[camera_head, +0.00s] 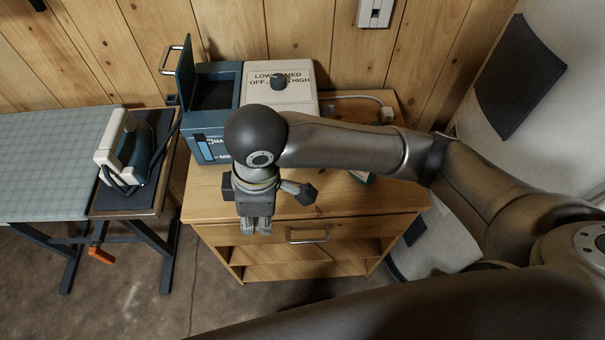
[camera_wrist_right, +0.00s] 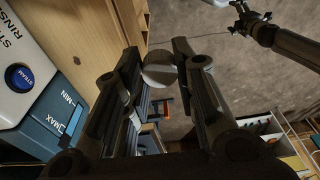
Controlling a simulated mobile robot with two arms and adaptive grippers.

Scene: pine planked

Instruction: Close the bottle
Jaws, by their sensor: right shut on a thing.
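My right gripper (camera_head: 256,228) hangs over the front of the wooden cabinet, its fingers pointing down. In the right wrist view its fingers (camera_wrist_right: 160,60) are shut on a small pale grey round piece (camera_wrist_right: 159,69), which looks like a cap. In the head view that piece is not clear between the fingers. I cannot make out the bottle for certain. A small dark green thing (camera_head: 361,177) on the cabinet top is mostly hidden by my right arm. A dark arm with a gripper-like end (camera_wrist_right: 250,20), probably my left, shows at the top right of the wrist view.
The wooden cabinet (camera_head: 305,205) carries a teal open-lidded tank (camera_head: 203,125) and a white dial box (camera_head: 298,98). An ironing board (camera_head: 45,150) with an iron (camera_head: 135,150) stands left. A pale padded form (camera_head: 510,140) stands right. The cabinet's front left top is bare.

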